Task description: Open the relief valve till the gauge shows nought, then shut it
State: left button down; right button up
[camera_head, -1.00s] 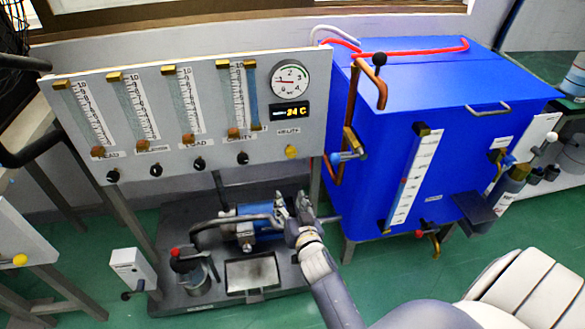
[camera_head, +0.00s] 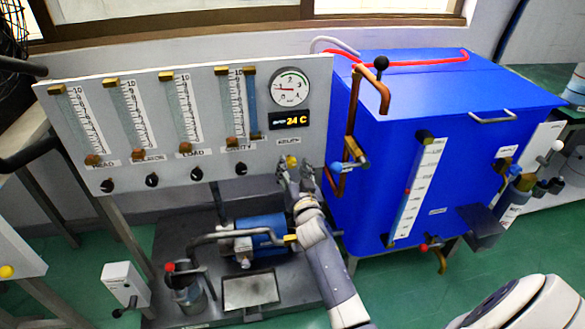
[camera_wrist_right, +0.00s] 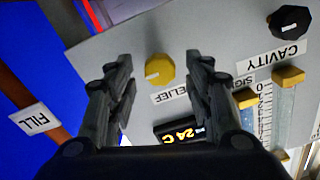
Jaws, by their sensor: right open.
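The relief valve is a yellow knob (camera_head: 291,162) on the lower right of the grey panel, under the round gauge (camera_head: 290,87). In the right wrist view the yellow knob (camera_wrist_right: 159,69) lies ahead between the fingers, with a RELIEF label beside it. My right gripper (camera_head: 294,173) is open and just in front of the knob; in the wrist view its fingers (camera_wrist_right: 158,85) stand on either side with gaps. My left gripper is not in view.
A display (camera_head: 292,121) reading 24 C sits below the gauge. Black knobs (camera_head: 241,169) line the panel's lower edge. The blue tank (camera_head: 455,110) with copper pipe (camera_head: 352,125) stands close right of my right arm. A pump (camera_head: 255,232) sits below.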

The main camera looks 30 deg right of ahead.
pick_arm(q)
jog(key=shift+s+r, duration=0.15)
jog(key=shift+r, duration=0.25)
pick_arm(e)
jog(key=shift+w+d, duration=0.2)
jog(key=shift+w, duration=0.45)
jog(key=c, duration=1)
jog(key=shift+c, duration=0.2)
